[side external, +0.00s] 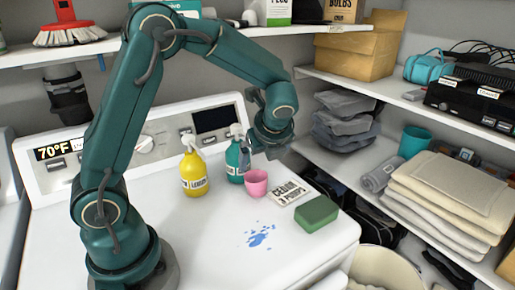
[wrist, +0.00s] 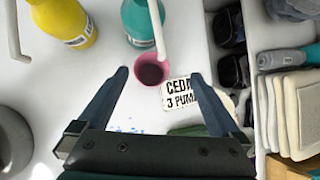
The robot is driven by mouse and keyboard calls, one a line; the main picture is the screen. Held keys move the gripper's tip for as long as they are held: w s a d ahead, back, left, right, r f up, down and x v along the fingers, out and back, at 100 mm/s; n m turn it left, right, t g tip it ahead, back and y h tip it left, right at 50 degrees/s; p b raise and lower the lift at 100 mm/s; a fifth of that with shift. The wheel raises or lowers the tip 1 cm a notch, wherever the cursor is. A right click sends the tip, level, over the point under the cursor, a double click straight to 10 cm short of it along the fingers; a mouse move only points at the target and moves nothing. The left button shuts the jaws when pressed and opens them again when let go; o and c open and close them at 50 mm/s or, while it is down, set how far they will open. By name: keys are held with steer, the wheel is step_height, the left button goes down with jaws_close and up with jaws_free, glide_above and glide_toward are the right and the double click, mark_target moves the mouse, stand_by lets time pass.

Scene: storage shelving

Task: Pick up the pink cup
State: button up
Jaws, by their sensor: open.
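The pink cup (side external: 257,183) stands upright on the white machine top, in front of the teal pump bottle. In the wrist view the pink cup (wrist: 151,72) shows from above, its dark inside visible, with the pump's thin white spout over or beside its rim. My gripper (wrist: 160,76) is open and empty. Its two fingers are spread wide, with the cup appearing between them, nearer the left fingertip. In the side view my wrist is above and behind the cup; the fingertips are hard to make out there, and I cannot tell their exact height.
A yellow pump bottle (side external: 194,173) and the teal pump bottle (side external: 236,161) stand behind and left of the cup. A "CEDAR 3 PUMPS" card (side external: 291,193) and green sponge (side external: 317,214) lie right. A blue spill (side external: 261,236) is in front. Shelving (side external: 350,171) bounds the right.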

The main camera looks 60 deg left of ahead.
mark_target(256, 180)
steer(key=f, duration=0.2)
steer(key=f+g, duration=0.1)
steer(key=shift+s+f, duration=0.2)
steer(key=shift+f, duration=0.2)
steer(key=shift+x, duration=2.5)
steer(key=c, duration=1.5)
steer(key=shift+r, duration=0.15)
